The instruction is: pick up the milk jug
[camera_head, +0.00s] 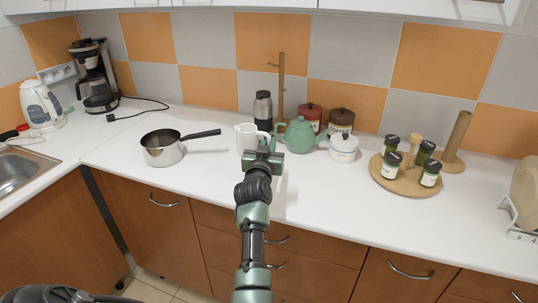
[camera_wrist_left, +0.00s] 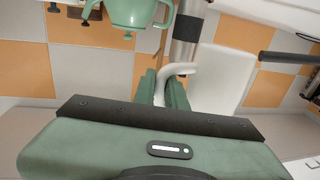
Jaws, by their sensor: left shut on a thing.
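The milk jug (camera_head: 244,136) is a white pitcher on the white counter, between the saucepan and the green teapot. My left gripper (camera_head: 263,155) is in front of it and partly covers its lower part. In the left wrist view, which looks upside down, the jug (camera_wrist_left: 217,78) is close and to the right. The left gripper's green fingers (camera_wrist_left: 162,90) are shut on the jug's curved white handle. Whether the jug's base touches the counter is hidden. My right gripper is in neither view.
A green teapot (camera_head: 299,136) stands just right of the jug, with a dark flask (camera_head: 263,107) behind. A white lidded pot (camera_head: 343,148) is farther right. A saucepan (camera_head: 163,150) sits left, its handle pointing toward the jug. The counter's front is clear.

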